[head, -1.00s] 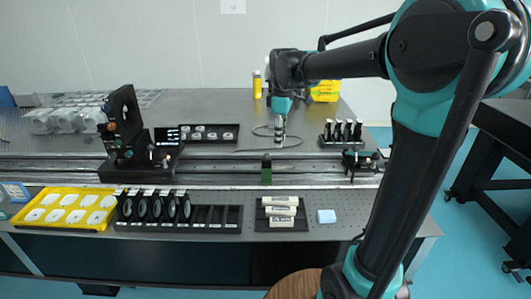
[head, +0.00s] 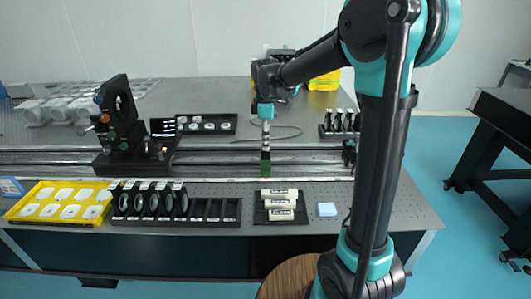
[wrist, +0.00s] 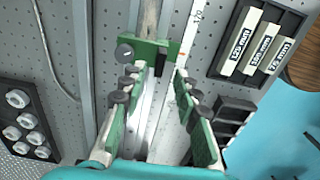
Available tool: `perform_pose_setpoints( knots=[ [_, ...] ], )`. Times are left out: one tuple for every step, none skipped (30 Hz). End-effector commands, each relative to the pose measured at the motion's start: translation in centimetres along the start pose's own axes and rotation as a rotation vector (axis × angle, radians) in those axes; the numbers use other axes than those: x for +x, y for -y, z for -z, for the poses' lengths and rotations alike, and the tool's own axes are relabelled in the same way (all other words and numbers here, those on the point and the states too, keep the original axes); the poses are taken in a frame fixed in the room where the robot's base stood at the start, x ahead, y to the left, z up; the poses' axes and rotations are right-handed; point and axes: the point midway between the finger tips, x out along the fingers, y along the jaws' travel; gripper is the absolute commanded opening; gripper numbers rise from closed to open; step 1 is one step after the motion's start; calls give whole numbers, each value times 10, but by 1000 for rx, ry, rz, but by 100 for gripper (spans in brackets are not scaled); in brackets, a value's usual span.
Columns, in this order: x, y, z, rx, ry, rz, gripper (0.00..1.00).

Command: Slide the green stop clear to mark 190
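The green stop (head: 265,168) sits on the long rail that runs left to right across the table. In the wrist view the green stop (wrist: 152,50) straddles the rail, with a dark round knob on its left part. My gripper (head: 266,144) points down just above the stop in the head view. In the wrist view my gripper (wrist: 160,72) is open, its two green-padded fingers apart with nothing between them. The stop lies at or just beyond the fingertips; I cannot tell whether they touch it. A white scale strip (wrist: 187,30) runs along the rail, with small numbers hard to read.
A black optical mount (head: 121,130) stands on the rail to the left. The rail near the stop looks clear.

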Motion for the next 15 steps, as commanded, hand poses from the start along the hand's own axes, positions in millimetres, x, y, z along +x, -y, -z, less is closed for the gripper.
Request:
perform_pose_setpoints(
  knots=[
    [10,-1,0,0,0,0,31],
    [15,-1,0,0,0,0,31],
    [22,0,0,0,0,0,31],
    [26,0,0,0,0,0,31],
    [31,0,0,0,0,0,31],
    [35,-1,0,0,0,0,31],
    [39,-1,0,0,0,0,31],
    [42,0,0,0,0,0,31],
    [45,0,0,0,0,0,31],
    [47,0,0,0,0,0,31],
    [49,0,0,0,0,0,31],
    [51,0,0,0,0,0,31],
    [52,0,0,0,0,0,31],
    [52,0,0,0,0,0,31],
    [53,0,0,0,0,0,31]
  ],
)
